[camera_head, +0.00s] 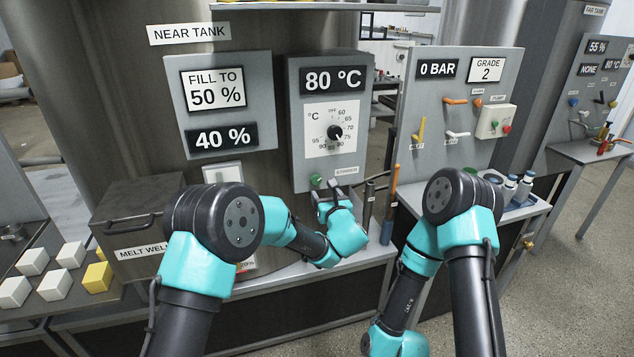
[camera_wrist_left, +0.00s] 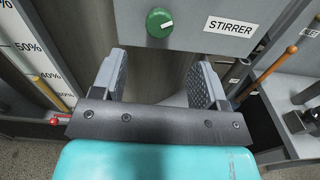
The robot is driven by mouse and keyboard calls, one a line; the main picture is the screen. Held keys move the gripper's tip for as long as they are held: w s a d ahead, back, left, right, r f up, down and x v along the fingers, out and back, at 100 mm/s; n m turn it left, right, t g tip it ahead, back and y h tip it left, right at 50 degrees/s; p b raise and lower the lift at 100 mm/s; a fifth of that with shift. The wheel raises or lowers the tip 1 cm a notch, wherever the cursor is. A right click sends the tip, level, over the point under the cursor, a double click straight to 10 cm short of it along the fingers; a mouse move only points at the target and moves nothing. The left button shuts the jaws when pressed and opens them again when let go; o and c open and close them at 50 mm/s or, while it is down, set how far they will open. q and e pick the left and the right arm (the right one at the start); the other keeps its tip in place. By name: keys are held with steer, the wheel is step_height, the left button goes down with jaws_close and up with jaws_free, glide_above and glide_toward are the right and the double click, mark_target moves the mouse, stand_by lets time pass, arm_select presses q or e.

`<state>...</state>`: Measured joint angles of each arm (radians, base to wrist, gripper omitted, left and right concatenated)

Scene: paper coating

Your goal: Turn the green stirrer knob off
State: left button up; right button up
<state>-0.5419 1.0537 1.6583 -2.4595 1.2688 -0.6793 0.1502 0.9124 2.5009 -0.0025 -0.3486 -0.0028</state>
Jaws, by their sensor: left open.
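The green stirrer knob (camera_head: 316,181) sits at the lower edge of the grey 80 °C panel (camera_head: 298,150), left of the STIRRER label (camera_head: 346,171). In the left wrist view the knob (camera_wrist_left: 160,22) shows at the top middle, with a white mark pointing to the right. The STIRRER label (camera_wrist_left: 231,27) is right of it there. My left gripper (camera_head: 328,196) is just below the knob in the head view. In the left wrist view its jaws (camera_wrist_left: 160,78) are open and empty, and the knob lies beyond them, apart from both fingers. My right gripper is out of view.
A melt well box (camera_head: 135,225) and several white and yellow blocks (camera_head: 33,262) stand at left. An orange-handled rod (camera_head: 390,205) and a dark rod (camera_head: 369,200) stand right of the left gripper. A valve panel (camera_head: 455,110) is farther right.

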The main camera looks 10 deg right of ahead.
mark_target(316, 181)
arm_select(q)
steer(key=w, duration=0.6)
steer(key=w+a, duration=0.1)
steer(key=w, duration=0.2)
steer(key=shift+w, duration=0.25)
steer(key=c, duration=0.9)
steer(key=shift+n, duration=0.4)
steer(key=n, duration=0.5)
steer(key=shift+a, duration=0.1)
steer(key=n, duration=0.6)
